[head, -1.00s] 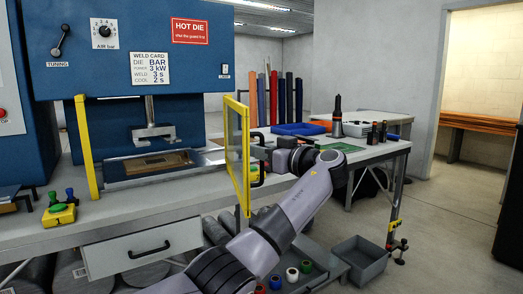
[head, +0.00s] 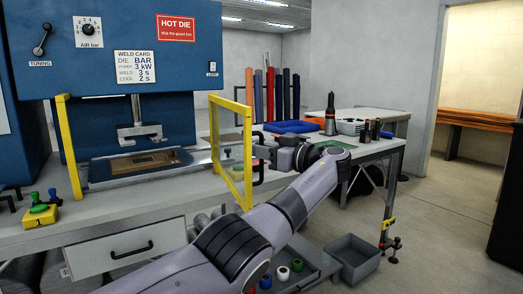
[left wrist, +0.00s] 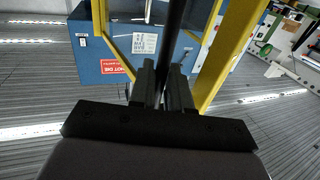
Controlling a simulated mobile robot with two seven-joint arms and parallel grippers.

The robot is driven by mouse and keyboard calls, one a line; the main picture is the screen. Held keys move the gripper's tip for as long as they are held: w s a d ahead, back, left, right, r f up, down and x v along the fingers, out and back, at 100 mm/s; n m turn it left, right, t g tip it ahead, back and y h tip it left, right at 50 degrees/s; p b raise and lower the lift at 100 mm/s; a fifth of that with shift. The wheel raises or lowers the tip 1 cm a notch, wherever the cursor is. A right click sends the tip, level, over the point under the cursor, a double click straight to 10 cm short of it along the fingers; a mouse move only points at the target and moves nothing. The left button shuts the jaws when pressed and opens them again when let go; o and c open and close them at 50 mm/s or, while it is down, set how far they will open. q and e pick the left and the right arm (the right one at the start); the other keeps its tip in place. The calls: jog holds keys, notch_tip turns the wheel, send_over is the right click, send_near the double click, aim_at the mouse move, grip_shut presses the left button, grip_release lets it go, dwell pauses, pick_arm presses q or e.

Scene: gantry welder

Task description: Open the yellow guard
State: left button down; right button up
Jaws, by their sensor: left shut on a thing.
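The yellow guard (head: 248,172) is an upright yellow frame with a clear pane at the right of the press opening. It stands angled outward, its near edge toward me, and the die area is open in front. My left gripper (head: 268,156) is at the guard's near right edge, shut on its black handle (head: 257,139). In the left wrist view, the gripper fingers (left wrist: 162,88) close around the dark handle bar (left wrist: 174,35), with the yellow frame (left wrist: 224,58) beside it. My right gripper is not in view.
The blue press (head: 120,45) has a yellow post (head: 69,148) at left and a die bed (head: 105,171) below. A side table (head: 365,149) holds a blue tray (head: 290,127) and tools. A grey bin (head: 354,258) sits on the floor. Floor at right is clear.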

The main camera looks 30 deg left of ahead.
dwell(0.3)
pick_arm(q)
jog(key=c, duration=1.3)
grip_release()
jog(key=d+p, duration=0.1)
jog(key=d, duration=0.6)
jog(key=shift+s, duration=0.2)
